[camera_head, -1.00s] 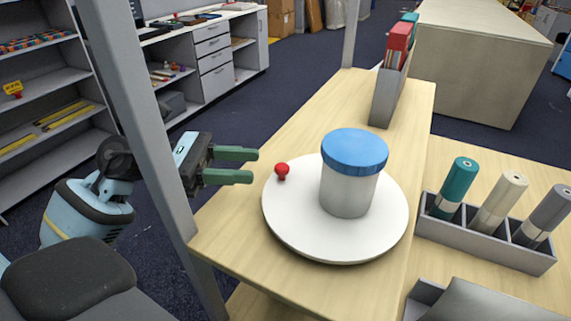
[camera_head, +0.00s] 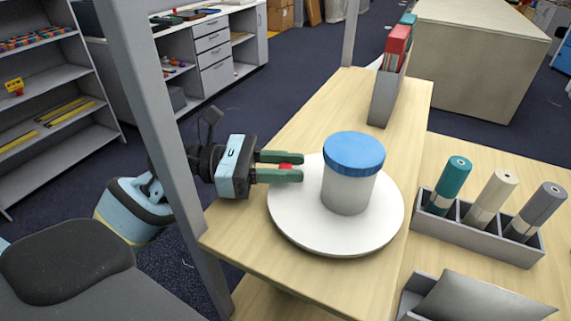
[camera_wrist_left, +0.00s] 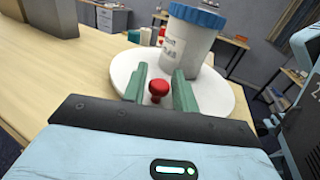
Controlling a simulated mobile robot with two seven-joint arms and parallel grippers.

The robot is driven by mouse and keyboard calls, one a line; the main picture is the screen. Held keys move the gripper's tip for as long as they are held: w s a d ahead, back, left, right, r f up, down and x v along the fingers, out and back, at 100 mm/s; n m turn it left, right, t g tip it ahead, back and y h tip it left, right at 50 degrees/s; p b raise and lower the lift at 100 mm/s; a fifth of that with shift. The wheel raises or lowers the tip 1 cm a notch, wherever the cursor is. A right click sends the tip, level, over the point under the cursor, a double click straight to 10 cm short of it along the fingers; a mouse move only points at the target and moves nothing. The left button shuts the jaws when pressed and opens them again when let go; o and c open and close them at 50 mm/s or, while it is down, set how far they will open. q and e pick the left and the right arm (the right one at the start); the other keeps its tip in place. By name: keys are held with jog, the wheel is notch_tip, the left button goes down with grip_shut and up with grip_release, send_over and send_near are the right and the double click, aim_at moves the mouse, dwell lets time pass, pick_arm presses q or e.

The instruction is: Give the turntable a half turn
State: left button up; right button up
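The white round turntable (camera_head: 325,238) lies on the wooden table. A white jar with a blue lid (camera_head: 347,190) stands upright on it, right of its middle. A red knob (camera_head: 285,167) sits near the turntable's left rim, mostly hidden behind a finger in the head view. My left gripper (camera_head: 302,166) is open, its green fingers on either side of the knob. In the left wrist view the red knob (camera_wrist_left: 158,90) stands between the fingers with a gap on both sides. My right gripper is in neither view.
A grey rack (camera_head: 478,228) with several rolls stands to the right. A grey file holder (camera_head: 386,97) with folders is at the table's far end. A grey upright post (camera_head: 160,140) stands close to my left arm. A grey tray (camera_head: 480,298) lies at the lower right.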

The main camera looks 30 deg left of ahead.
pick_arm(q)
jog(key=c, duration=0.5)
grip_shut()
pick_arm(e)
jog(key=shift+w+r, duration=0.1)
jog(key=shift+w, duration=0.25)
